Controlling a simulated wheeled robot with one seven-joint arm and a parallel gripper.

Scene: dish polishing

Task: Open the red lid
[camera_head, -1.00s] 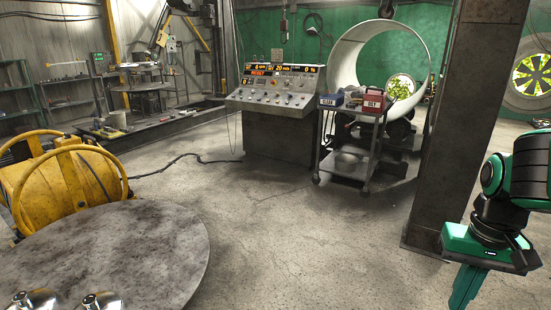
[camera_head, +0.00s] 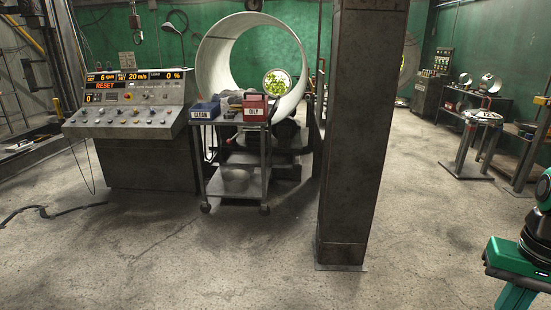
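A red box (camera_head: 255,107) with a white label reading "OILY" stands on the top shelf of a metal cart (camera_head: 238,180), left of the middle of the view. Its top looks closed, but it is too small to be sure. A blue bin (camera_head: 206,111) labelled "CLEAN" stands to its left on the same shelf. My gripper (camera_head: 512,300) is at the lower right edge, pointing down, far from the red box. Its fingertips are cut off by the frame's bottom edge, so its opening cannot be made out.
A thick steel column (camera_head: 360,140) stands between the cart and my arm. A control console (camera_head: 135,130) is left of the cart, with a large pale ring (camera_head: 215,60) behind. Work tables (camera_head: 470,150) are at the back right.

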